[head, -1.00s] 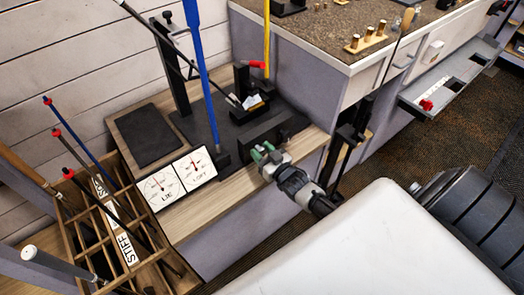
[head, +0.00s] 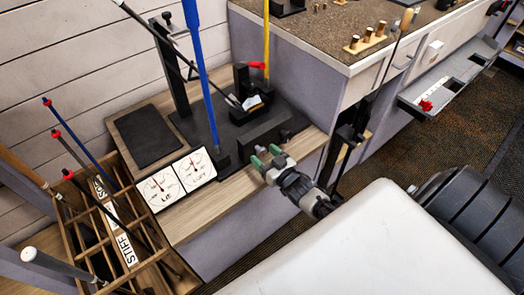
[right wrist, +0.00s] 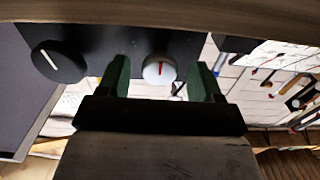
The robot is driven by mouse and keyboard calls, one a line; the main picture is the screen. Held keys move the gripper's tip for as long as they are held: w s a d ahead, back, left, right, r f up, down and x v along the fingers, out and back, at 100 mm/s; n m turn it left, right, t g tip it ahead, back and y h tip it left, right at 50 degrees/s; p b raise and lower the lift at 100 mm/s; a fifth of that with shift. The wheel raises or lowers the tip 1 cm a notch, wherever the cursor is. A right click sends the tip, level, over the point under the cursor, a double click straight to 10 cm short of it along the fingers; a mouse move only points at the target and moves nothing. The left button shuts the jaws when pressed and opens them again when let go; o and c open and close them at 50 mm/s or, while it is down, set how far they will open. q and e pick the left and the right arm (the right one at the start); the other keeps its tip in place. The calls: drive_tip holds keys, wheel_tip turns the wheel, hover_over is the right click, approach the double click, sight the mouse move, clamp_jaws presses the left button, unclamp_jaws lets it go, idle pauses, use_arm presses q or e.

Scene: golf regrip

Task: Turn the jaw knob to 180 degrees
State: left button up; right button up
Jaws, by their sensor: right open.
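My right gripper (head: 266,156) is open at the front of the black bench fixture (head: 262,132), its two green-tipped fingers apart. In the right wrist view a round white knob (right wrist: 159,71) with a red mark shows between the fingers, with a gap on each side. A black knob (right wrist: 58,61) with a white line sits left of it on the same dark face. The frames do not show which one is the jaw knob. In the head view the gripper hides most of that front face. My left gripper is not in view.
Lie and loft dials (head: 178,180) stand left of the gripper. A blue shaft (head: 205,85) and a yellow shaft (head: 267,35) rise near the fixture. A wooden club rack (head: 150,270) is at lower left. A counter (head: 330,50) stands behind at right.

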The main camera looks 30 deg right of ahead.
drive_tip(key=s, duration=0.9)
drive_tip(key=shift+d, duration=0.4)
drive_tip(key=s+a+f+g+h+p, duration=0.15)
drive_tip(key=s+f+g, duration=0.35)
drive_tip(key=f, duration=0.5)
drive_tip(key=s+a+f+g+y+p, duration=0.1)
drive_tip(key=s+a+f+g, duration=0.15)
drive_tip(key=s+f, duration=0.6)
drive_tip(key=s+a+f+g, duration=0.2)
drive_tip(key=s+f+g, duration=0.1)
drive_tip(key=s, duration=0.4)
drive_tip(key=s+a+f+n+g+p, duration=0.1)
drive_tip(key=s+a+f+g, duration=0.1)
drive_tip(key=s, duration=0.5)
drive_tip(key=s+a+f+g+p, duration=0.1)
drive_tip(key=s+f+g, duration=0.3)
drive_tip(key=s+f, duration=0.1)
drive_tip(key=shift+s+a+f+n+h, duration=0.3)
drive_tip(key=shift+s+a+f+h, duration=0.1)
drive_tip(key=shift+s, duration=0.5)
